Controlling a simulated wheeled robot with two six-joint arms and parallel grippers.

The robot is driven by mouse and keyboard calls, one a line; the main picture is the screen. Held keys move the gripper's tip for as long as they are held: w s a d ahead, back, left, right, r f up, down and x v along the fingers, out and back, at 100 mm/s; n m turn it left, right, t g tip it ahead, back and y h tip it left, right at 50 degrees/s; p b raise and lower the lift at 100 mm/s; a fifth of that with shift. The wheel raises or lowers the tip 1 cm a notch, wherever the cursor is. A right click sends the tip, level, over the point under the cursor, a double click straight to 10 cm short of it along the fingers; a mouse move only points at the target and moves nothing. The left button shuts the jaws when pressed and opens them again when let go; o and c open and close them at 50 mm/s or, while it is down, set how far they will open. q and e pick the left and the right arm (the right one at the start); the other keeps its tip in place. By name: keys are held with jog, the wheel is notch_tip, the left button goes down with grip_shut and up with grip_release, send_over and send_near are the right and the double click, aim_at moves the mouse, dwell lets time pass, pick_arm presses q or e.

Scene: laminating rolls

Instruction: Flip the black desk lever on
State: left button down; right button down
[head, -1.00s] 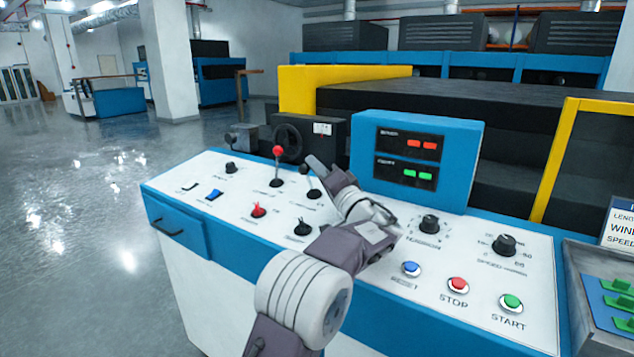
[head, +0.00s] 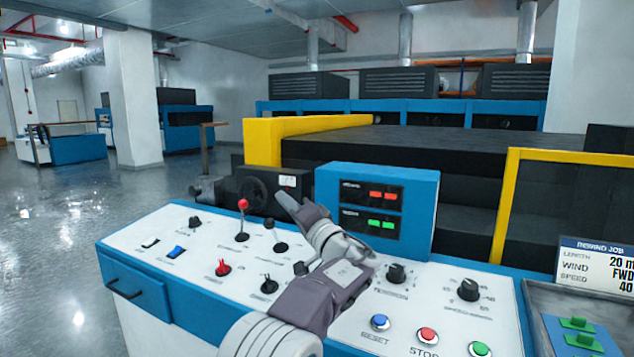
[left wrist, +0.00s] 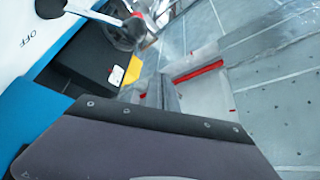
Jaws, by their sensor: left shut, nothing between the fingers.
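The black desk lever (head: 269,224) stands on the white top of the blue control desk (head: 140,245), right of a red-knobbed lever (head: 243,204). Its black knob leans up and to the left from its round base. My left gripper (head: 287,203) is shut and empty, its tip just above and right of the black knob, with a gap showing in the head view. In the left wrist view a dark ball on a metal shaft, apparently this lever (left wrist: 135,25), shows at the top, near an OFF label (left wrist: 28,28). My right gripper is out of view.
A blue display box (head: 425,215) stands behind the gripper. A dark handwheel (head: 254,193) is behind the levers. Red and black switches (head: 222,268), dials (head: 468,289) and reset, stop and start buttons (head: 428,335) are on the desk top. Open floor lies left.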

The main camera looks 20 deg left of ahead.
pick_arm(q)
jog(key=d+r+p, duration=0.3)
jog(key=d+r, duration=0.3)
jog(key=d, duration=0.4)
jog(key=shift+w+f, duration=0.1)
jog(key=shift+f, duration=0.05)
